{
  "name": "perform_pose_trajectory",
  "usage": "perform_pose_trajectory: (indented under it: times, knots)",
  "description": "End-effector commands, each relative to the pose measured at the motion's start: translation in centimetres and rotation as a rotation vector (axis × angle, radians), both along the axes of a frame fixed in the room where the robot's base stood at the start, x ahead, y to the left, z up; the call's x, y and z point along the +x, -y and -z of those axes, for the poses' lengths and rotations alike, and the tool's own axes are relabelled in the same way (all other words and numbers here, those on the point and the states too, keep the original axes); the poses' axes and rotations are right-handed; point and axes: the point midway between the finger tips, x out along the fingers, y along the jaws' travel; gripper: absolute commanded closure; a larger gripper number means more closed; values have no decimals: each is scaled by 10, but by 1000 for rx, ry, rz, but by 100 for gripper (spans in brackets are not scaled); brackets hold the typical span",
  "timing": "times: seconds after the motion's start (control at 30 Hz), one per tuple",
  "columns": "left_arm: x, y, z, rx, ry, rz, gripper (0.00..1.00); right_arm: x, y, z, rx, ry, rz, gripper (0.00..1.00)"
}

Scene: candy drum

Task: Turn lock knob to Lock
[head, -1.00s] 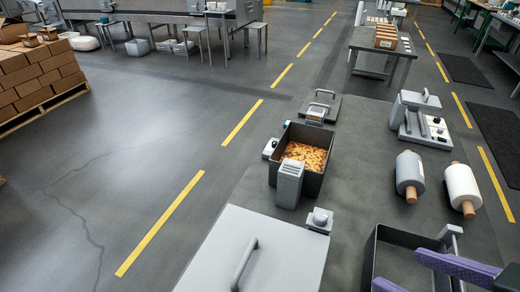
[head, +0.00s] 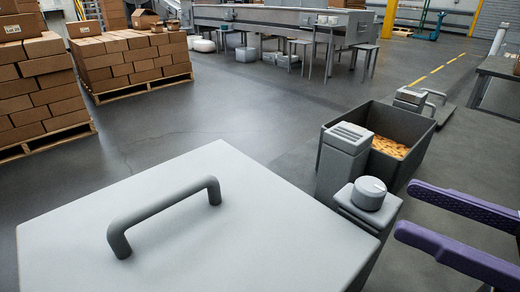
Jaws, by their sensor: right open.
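The lock knob (head: 369,193) is a round grey knob with a small light mark on top. It sits on a grey block (head: 385,212) beside the right edge of a large grey lid (head: 190,235) with a dark arched handle (head: 165,212). My right gripper (head: 404,209) comes in from the right with two purple fingers spread apart and nothing between them. Its fingertips are just right of the knob, apart from it in the picture. Which way the knob is turned is hard to tell. My left gripper is out of view.
A grey vented box (head: 342,158) stands close behind the knob. Beyond it is a dark open bin (head: 436,127) holding orange-brown pieces. Stacked cartons (head: 130,60) on pallets stand at the back left. The floor between is clear.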

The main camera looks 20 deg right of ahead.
Motion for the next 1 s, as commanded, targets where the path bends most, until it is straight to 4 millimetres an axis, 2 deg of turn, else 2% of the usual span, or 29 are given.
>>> perform_pose_trajectory:
  times: [0.3, 0.5, 0.7, 0.97, 1.0]
  knots:
    - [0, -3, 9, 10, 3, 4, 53, 46, -31, -2, 3, 6, 0, 31]
    - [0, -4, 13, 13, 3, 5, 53, 68, -46, -1, 1, 4, 0, 31]
    - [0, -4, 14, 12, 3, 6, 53, 77, -52, -2, 0, 1, -1, 31]
    - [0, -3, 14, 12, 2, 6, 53, 77, -53, -1, 0, 0, -1, 31]
    - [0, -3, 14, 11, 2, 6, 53, 77, -53, -1, 0, 0, -1, 35]
